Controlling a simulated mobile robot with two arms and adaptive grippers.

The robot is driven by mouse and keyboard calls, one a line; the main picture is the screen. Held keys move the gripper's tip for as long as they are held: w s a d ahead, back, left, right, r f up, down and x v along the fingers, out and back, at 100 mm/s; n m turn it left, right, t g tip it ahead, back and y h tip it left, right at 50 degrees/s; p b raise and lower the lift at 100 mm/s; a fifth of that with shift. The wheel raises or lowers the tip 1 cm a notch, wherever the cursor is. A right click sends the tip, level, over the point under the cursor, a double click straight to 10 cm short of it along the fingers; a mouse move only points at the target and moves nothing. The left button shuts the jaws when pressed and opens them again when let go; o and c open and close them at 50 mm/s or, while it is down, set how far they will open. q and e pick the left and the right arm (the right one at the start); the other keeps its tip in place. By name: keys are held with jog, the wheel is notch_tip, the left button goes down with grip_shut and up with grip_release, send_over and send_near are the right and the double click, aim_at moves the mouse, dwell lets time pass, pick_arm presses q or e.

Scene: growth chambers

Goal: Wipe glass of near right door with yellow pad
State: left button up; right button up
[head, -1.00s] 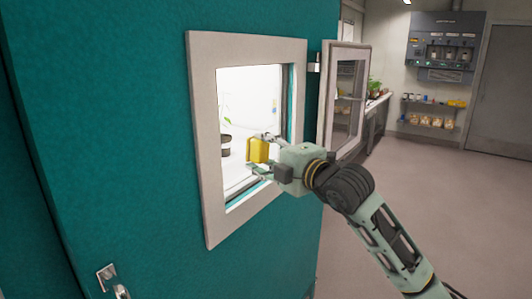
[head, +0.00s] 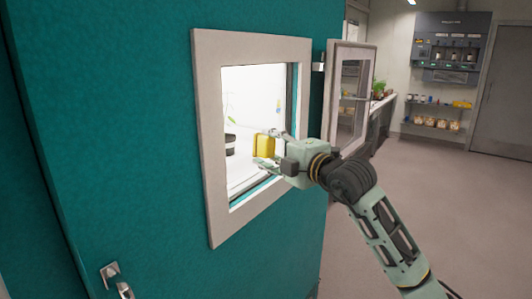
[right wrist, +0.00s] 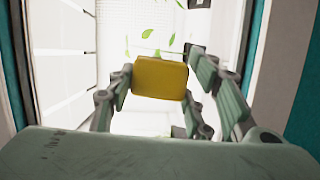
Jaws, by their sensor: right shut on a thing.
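My right gripper (head: 268,148) is shut on the yellow pad (head: 263,146). It holds the pad upright in front of the window opening (head: 237,100) in the teal door (head: 110,130), toward the opening's right side. The right wrist view shows the pad (right wrist: 159,79) between the two fingers, with the bright chamber interior behind it. I cannot tell whether the pad touches any glass. A pale-framed glass panel (head: 350,95) stands out from the teal door's right edge, beside a metal hinge. My left gripper is not in view.
Inside the chamber a dark pot (head: 230,145) and green leaves (right wrist: 148,34) show. A door handle (head: 113,275) sits low at left. A bench with plants (head: 379,88) and a shelf with goods (head: 435,115) stand farther back. The floor (head: 445,190) at right is clear.

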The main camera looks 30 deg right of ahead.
jog(key=shift+w+d, duration=0.25)
jog(key=shift+d, duration=0.45)
jog(key=shift+a+r, duration=0.1)
jog(key=shift+s+a, duration=0.35)
jog(key=shift+a, duration=0.6)
jog(key=shift+s+a, duration=0.3)
jog(key=shift+a, duration=0.6)
jog(key=shift+s, duration=0.1)
